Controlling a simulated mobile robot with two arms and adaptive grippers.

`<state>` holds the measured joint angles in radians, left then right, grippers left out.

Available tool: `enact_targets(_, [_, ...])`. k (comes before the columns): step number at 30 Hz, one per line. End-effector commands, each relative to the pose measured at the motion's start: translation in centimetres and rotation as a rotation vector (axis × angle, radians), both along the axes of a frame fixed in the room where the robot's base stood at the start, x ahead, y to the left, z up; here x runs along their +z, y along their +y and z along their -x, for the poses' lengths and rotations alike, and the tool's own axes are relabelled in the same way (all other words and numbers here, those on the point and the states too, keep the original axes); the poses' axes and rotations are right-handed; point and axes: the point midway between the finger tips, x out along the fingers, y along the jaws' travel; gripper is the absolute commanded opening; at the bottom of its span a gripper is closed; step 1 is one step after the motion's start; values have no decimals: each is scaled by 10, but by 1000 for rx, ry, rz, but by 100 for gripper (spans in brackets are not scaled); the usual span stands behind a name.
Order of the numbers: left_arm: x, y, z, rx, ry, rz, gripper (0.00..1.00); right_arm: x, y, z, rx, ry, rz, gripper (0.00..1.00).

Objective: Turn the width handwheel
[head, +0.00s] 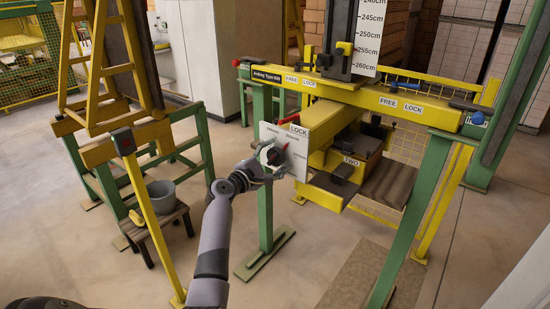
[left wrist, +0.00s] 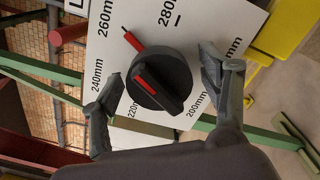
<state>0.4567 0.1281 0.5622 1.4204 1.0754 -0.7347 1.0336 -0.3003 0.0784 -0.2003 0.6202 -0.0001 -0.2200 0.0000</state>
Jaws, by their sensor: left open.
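The width handwheel is a black round knob (left wrist: 158,80) with a raised grip bar and a red mark, mounted on a white dial plate (left wrist: 200,22) with millimetre labels. A red pointer on the dial points up and left in the left wrist view. In the head view the handwheel (head: 272,154) sits on the plate at the front of the yellow machine. My left gripper (head: 262,172) is in front of the plate. In the left wrist view its fingers (left wrist: 158,92) stand open on either side of the knob, with gaps visible. My right gripper is not in view.
A red-tipped lever (head: 288,119) sits just above the plate. The yellow machine beam (head: 340,90) carries FREE and LOCK labels. A green post (head: 265,205) stands below. A grey bucket (head: 161,196) rests on a small stool at left. Open floor lies around the post.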

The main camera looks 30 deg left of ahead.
Motion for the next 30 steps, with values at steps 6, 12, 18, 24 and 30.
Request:
enact_targets(6, [0,0,2,0,0,-1,69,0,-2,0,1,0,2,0])
enact_targets(12, [-1,2,29,0,2,-2,69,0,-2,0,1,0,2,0])
enact_targets(18, [-1,5,73,1,2,-4,69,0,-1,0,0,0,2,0])
enact_targets(24, [-1,8,106,0,2,-1,69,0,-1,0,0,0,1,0])
enact_targets(30, [0,9,119,0,0,0,69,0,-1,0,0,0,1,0])
